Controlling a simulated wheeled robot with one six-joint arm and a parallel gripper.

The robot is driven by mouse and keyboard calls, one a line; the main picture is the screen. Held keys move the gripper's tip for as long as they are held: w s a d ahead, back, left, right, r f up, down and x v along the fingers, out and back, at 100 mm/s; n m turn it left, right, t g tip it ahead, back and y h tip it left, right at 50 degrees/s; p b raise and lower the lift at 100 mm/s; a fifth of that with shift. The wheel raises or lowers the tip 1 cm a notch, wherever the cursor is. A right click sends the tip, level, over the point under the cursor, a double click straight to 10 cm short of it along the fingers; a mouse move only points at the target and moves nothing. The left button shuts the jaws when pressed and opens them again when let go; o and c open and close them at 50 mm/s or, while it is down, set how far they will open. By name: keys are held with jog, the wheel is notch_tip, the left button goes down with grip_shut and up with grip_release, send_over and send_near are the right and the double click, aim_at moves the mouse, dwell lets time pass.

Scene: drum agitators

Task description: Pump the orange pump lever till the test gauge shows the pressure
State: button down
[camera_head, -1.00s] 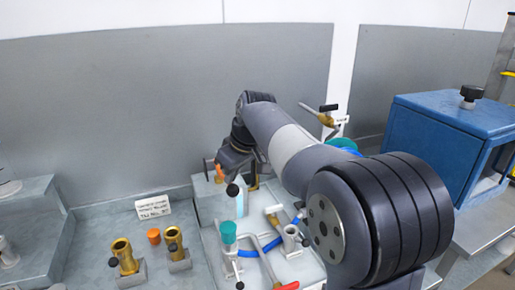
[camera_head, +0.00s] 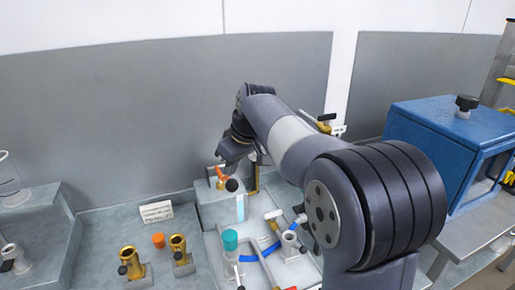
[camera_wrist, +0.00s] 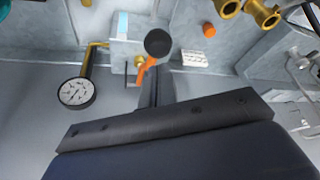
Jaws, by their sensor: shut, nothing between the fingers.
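The orange pump lever (camera_head: 221,173) with its black knob (camera_head: 232,185) rises from a pale grey block in the head view. In the wrist view the orange lever (camera_wrist: 146,68) and black knob (camera_wrist: 158,42) lie just beyond my fingertips. My gripper (camera_head: 228,160) is shut and empty, close above the lever; whether it touches the lever I cannot tell. Its dark fingers (camera_wrist: 156,80) also show in the wrist view. The test gauge (camera_wrist: 76,93), a white dial with a black rim, is left of the fingers; its reading is too small to tell. My arm hides its dial in the head view.
Brass fittings (camera_head: 131,262) and an orange cap (camera_head: 158,240) stand left of the pump block (camera_head: 212,207), near a white sign (camera_head: 156,211). A teal cup (camera_head: 230,239) and valve pipes are in front. A blue cabinet (camera_head: 450,130) stands right.

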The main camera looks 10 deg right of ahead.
jog(key=s+a+r+p, duration=0.2)
jog(key=s+a+r, duration=0.1)
jog(key=s+r, duration=0.2)
jog(key=shift+s+a, duration=0.35)
jog(key=shift+s, duration=0.6)
jog(key=w+d+f, duration=0.1)
jog(key=w, duration=0.1)
jog(key=w+d+f+b, duration=0.1)
jog(key=w+f, duration=0.1)
jog(key=w+d+f+b, duration=0.1)
jog(key=w+f, duration=0.1)
jog(key=w, duration=0.1)
jog(key=shift+d, duration=0.35)
